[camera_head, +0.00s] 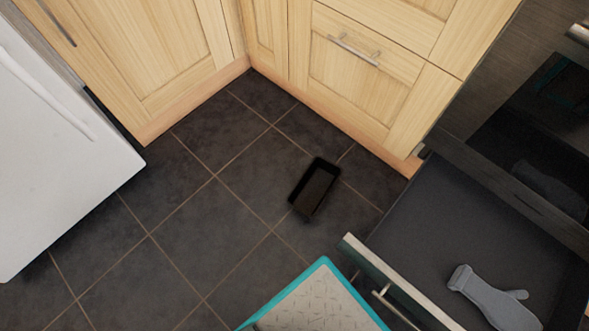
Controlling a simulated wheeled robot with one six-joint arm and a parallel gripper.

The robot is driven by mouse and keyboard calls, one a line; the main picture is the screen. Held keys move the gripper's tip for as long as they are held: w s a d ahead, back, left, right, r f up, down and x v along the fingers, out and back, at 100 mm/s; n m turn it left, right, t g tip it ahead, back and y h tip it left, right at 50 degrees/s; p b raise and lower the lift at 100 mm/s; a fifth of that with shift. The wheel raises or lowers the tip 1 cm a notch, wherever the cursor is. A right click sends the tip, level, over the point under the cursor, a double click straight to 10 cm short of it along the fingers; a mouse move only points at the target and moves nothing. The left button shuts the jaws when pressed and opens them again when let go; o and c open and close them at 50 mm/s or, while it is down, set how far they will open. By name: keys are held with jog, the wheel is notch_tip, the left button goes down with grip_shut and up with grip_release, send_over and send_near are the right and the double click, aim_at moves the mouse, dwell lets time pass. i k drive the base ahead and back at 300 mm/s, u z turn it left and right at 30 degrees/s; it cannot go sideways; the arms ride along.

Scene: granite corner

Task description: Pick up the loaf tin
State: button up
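The loaf tin (314,188) is a small black rectangular tin. It lies on the dark tiled floor near the middle of the head view, in front of the wooden cabinets. It looks open side up, and nothing touches it. My gripper is not in this view.
Wooden cabinets (366,78) meet in a corner behind the tin. A white appliance (55,150) stands at the left. An open dark drawer (420,215) at the right holds a grey oven mitt (492,300). A teal-edged board (318,300) is at the bottom. The tiles left of the tin are clear.

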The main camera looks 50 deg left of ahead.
aim_at(308, 195)
jog(key=u, duration=1.5)
